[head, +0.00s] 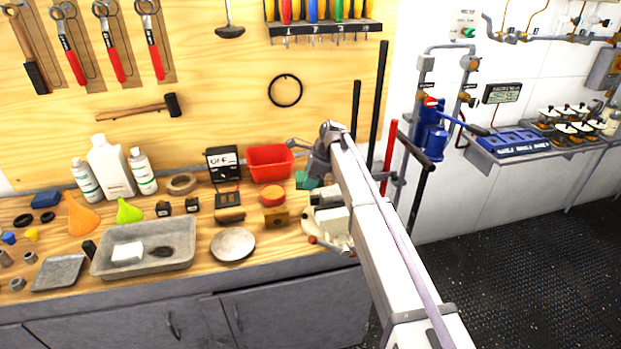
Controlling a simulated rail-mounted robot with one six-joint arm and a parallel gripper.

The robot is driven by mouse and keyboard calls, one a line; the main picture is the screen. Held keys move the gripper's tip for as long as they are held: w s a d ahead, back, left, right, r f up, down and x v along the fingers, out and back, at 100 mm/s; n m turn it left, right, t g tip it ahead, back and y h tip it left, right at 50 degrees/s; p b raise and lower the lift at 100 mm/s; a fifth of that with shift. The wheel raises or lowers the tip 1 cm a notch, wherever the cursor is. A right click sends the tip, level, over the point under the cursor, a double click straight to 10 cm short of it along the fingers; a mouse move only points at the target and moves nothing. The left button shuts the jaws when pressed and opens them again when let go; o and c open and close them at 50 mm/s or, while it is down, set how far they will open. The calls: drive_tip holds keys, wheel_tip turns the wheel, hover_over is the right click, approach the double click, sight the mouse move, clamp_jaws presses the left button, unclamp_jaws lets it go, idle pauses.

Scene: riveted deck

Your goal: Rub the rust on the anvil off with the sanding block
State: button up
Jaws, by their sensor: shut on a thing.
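My gripper (314,172) is at the far end of my arm, over the right part of the wooden bench and small in view. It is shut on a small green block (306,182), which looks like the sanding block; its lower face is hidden. Just below and in front of it stands a cream-coloured bench vise (331,222), partly covered by my arm. I cannot clearly make out an anvil; it may be part of this vise. No rust can be told at this size, nor whether the block touches anything.
A red bin (270,164) and a meter (223,164) stand left of my gripper. A wooden block (276,219), a round plate (232,244) and a grey tray (180,262) lie toward the front. Tools hang on the board behind. Dark rods lean at the right.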

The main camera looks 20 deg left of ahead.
sight(332, 181)
drive_tip(key=shift+w+d+f, duration=0.1)
drive_tip(key=shift+w+d, duration=0.6)
drive_tip(key=shift+d, duration=0.55)
drive_tip(key=shift+w+d, duration=0.75)
drive_tip(key=shift+d, duration=0.45)
drive_tip(key=shift+w+d+f, duration=0.1)
drive_tip(key=shift+w+d, duration=0.6)
drive_tip(key=shift+d, duration=0.55)
drive_tip(key=shift+s+a+r, duration=0.1)
drive_tip(key=shift+s+a, duration=0.35)
drive_tip(key=shift+a, duration=0.35)
drive_tip(key=shift+s+a, duration=0.4)
drive_tip(key=shift+a, duration=0.35)
drive_tip(key=shift+s+a, duration=0.5)
drive_tip(key=shift+a, duration=0.2)
drive_tip(key=shift+s+a, duration=0.5)
drive_tip(key=shift+a, duration=0.2)
drive_tip(key=shift+s+a, duration=0.3)
drive_tip(key=shift+a, duration=0.3)
drive_tip(key=shift+s+a, duration=0.25)
drive_tip(key=shift+a, duration=0.3)
drive_tip(key=shift+d, duration=0.1)
drive_tip(key=shift+w+r+p, duration=0.1)
drive_tip(key=shift+r+p, duration=0.25)
drive_tip(key=shift+r, duration=0.05)
wheel_tip(332, 181, up, 5)
drive_tip(key=p, duration=0.5)
drive_tip(key=shift+d+r, duration=0.1)
